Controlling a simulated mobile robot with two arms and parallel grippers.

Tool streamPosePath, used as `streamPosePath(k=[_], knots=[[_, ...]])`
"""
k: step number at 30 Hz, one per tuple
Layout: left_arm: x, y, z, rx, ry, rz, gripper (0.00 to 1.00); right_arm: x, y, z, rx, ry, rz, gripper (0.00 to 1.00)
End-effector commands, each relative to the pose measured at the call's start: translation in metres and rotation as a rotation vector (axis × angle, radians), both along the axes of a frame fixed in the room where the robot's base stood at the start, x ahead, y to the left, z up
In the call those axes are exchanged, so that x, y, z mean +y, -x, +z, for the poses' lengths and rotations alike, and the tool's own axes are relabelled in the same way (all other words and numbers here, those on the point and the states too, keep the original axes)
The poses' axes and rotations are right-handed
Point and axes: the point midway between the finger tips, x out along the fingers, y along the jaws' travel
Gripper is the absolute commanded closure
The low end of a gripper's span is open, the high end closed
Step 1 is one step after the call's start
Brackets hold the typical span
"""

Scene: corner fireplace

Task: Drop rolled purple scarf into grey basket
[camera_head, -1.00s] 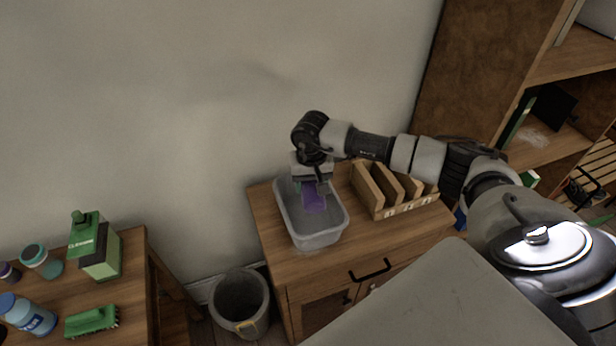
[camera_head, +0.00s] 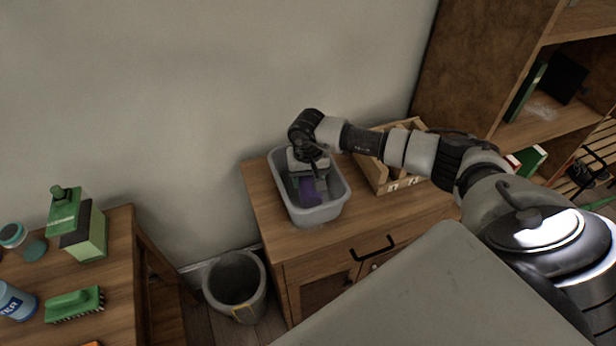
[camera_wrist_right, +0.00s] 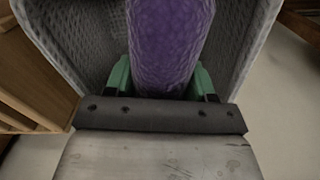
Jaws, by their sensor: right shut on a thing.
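The rolled purple scarf (camera_head: 312,190) is held in my right gripper (camera_head: 307,178), inside the grey basket (camera_head: 325,213) on the wooden cabinet. In the right wrist view the purple roll (camera_wrist_right: 168,45) runs between the green fingers of my right gripper (camera_wrist_right: 160,80), which are shut on it. The basket's textured walls (camera_wrist_right: 75,40) rise on both sides of the roll. The far end of the scarf is cut off in the wrist view, so I cannot tell whether it touches the basket floor. My left gripper is not in view.
A wooden slotted rack (camera_head: 385,175) stands right of the basket on the cabinet (camera_head: 345,240). A grey bin (camera_head: 220,300) stands on the floor to the left. The left table holds a green box (camera_head: 90,235), a brush (camera_head: 72,304) and bottles. A bookshelf (camera_head: 480,70) is at right.

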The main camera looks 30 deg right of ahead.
Motion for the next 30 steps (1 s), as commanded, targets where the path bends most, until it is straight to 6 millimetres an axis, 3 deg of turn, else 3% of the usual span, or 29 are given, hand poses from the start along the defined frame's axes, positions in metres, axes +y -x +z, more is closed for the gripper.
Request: streamPosePath(k=[2,3,8,16,20,30], knots=[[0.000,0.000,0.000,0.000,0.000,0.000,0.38,0.000,0.000,0.001,0.000,0.000,0.000,0.70],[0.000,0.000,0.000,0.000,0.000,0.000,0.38,0.000,0.000,0.001,0.000,0.000,0.000,0.39],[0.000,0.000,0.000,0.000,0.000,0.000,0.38,0.000,0.000,0.001,0.000,0.000,0.000,0.16],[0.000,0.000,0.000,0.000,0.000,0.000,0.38,0.000,0.000,0.001,0.000,0.000,0.000,0.16],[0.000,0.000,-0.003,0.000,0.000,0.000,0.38,0.000,-0.001,0.011,-0.004,0.000,0.001,0.16],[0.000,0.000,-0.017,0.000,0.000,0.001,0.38,0.000,-0.001,0.076,-0.005,0.001,0.001,0.16]])
